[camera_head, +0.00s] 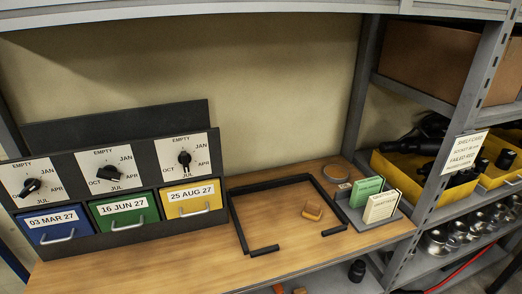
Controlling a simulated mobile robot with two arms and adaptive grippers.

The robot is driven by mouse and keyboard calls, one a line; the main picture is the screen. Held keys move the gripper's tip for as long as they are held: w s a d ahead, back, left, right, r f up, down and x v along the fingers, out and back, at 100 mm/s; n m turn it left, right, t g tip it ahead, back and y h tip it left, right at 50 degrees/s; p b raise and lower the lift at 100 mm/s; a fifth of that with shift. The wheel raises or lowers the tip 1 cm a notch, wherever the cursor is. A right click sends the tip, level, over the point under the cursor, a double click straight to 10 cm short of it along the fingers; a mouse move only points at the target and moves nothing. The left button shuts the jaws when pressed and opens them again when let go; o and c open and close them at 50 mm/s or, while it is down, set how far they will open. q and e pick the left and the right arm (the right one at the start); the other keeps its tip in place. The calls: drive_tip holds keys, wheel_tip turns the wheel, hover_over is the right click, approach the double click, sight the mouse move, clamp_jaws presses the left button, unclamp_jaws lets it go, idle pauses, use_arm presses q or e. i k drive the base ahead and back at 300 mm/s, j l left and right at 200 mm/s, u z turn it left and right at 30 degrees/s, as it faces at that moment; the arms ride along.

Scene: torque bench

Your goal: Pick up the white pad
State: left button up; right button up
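The white pad (381,207) is a small cream-white block of sheets with print on its face. It stands upright, leaning slightly, in a grey holder (391,227) at the right end of the wooden bench top. A green pad (366,191) stands just behind it and to its left in the same holder, partly overlapped by the white pad. Neither of my grippers shows in the head view, so nothing is seen touching the white pad.
Blue (56,229), green (128,219) and yellow (195,206) drawers stand left. A grey shelf post (437,190) rises close right.

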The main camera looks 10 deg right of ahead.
sight(312, 210)
drive_tip(key=i+l+u, duration=0.15)
drive_tip(key=l, duration=1.4)
drive_tip(key=k, duration=0.05)
